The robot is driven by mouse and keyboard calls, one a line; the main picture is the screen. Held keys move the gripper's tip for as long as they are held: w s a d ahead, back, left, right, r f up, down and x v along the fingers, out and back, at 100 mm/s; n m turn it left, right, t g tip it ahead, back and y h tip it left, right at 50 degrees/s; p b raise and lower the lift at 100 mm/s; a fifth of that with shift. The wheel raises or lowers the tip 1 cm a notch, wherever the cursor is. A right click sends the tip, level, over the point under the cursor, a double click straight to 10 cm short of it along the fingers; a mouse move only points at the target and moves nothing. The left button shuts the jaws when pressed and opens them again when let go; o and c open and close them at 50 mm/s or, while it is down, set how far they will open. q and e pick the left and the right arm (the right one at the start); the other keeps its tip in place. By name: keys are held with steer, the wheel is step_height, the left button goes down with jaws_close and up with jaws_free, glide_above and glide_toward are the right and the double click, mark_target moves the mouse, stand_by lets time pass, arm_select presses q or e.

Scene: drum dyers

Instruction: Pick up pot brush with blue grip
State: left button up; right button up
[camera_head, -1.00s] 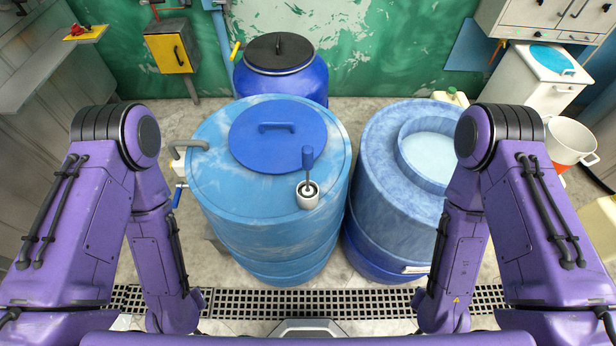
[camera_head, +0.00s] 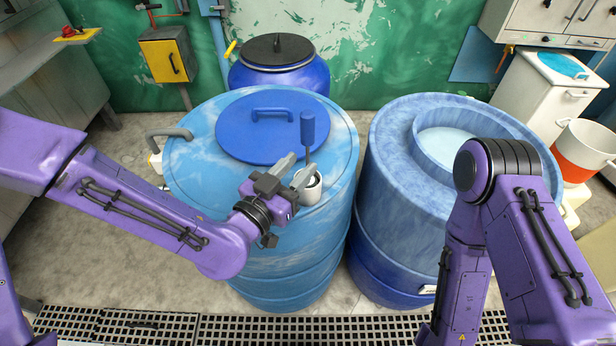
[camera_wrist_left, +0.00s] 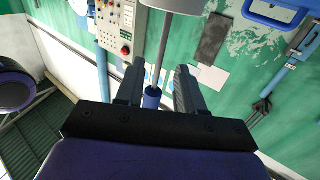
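The pot brush (camera_head: 308,130) stands upright, its blue grip up and its thin shaft going down into a small white pot (camera_head: 311,190). The pot rests on the lid of the light blue drum (camera_head: 205,165). My left gripper (camera_head: 300,164) is open and empty, just above and to the left of the pot, its fingers near the shaft. In the left wrist view the blue grip (camera_wrist_left: 152,97) and shaft appear between the spread fingers; how deep they are between them I cannot tell. My right gripper is not in view.
A blue lid with a handle (camera_head: 262,132) lies on the drum behind the brush. A second blue drum (camera_head: 395,170) stands to the right, and a dark-lidded drum (camera_head: 277,62) behind. A grey pipe (camera_head: 165,134) bends at the drum's left edge.

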mark_target(312, 112)
arm_select(q)
steer(key=p+x, duration=0.1)
steer(key=x, duration=0.1)
steer(key=p+x, duration=0.1)
steer(key=x, duration=0.2)
steer(key=shift+d+r+p, duration=0.1)
steer(key=shift+r+p, duration=0.15)
steer(key=shift+p, duration=0.05)
steer(key=shift+w+d+f, duration=0.2)
steer(key=shift+w, duration=0.1)
steer(key=shift+s, duration=0.1)
jaws_close()
steer(key=shift+r, duration=0.15)
step_height(312, 112, up, 10)
steer(key=shift+f, duration=0.1)
